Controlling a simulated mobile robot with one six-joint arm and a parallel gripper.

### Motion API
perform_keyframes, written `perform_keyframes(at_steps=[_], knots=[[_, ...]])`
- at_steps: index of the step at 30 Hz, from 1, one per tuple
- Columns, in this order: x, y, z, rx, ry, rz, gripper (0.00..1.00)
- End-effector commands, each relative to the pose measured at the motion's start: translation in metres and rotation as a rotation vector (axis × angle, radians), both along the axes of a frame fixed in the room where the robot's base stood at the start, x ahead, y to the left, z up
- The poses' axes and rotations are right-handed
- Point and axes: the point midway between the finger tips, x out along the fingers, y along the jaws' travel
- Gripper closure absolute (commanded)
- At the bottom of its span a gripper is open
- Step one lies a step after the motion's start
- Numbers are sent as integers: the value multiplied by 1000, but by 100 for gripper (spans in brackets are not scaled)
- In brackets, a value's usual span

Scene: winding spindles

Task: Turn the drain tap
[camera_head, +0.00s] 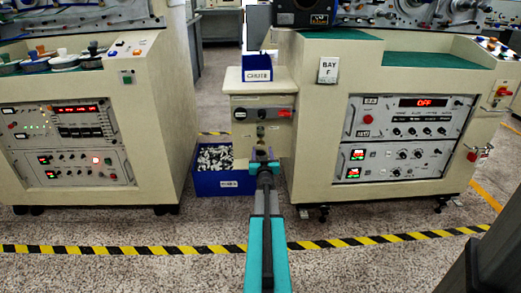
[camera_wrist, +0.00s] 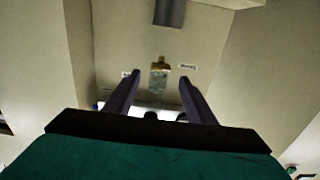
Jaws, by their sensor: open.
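A small tap (camera_wrist: 159,76) with a brass-coloured top and a pale grey lower part is on the front of the narrow cream cabinet, between two small white labels. I take it to be the drain tap. It is small and dark in the head view (camera_head: 261,131), just above my gripper. My gripper (camera_head: 262,155) is open and empty, with its two purple fingers apart. In the wrist view my gripper (camera_wrist: 159,84) points at the cabinet front, with the tap seen between the fingertips. I cannot tell the remaining distance; no contact shows.
A blue bin (camera_head: 205,183) of pale scraps stands on the floor left of my gripper. Large cream machines (camera_head: 150,110) and (camera_head: 310,100) flank the narrow cabinet closely. A blue CHUTE box (camera_head: 258,66) sits on top. The floor in front is clear, with a striped line.

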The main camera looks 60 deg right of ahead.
Motion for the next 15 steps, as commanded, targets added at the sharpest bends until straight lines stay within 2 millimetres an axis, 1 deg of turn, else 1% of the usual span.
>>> perform_keyframes(at_steps=[1,9,15], knots=[[4,-6,-1,0,0,0,50],[18,-25,-1,1,-1,0,50],[26,-35,-1,1,-1,0,50]])
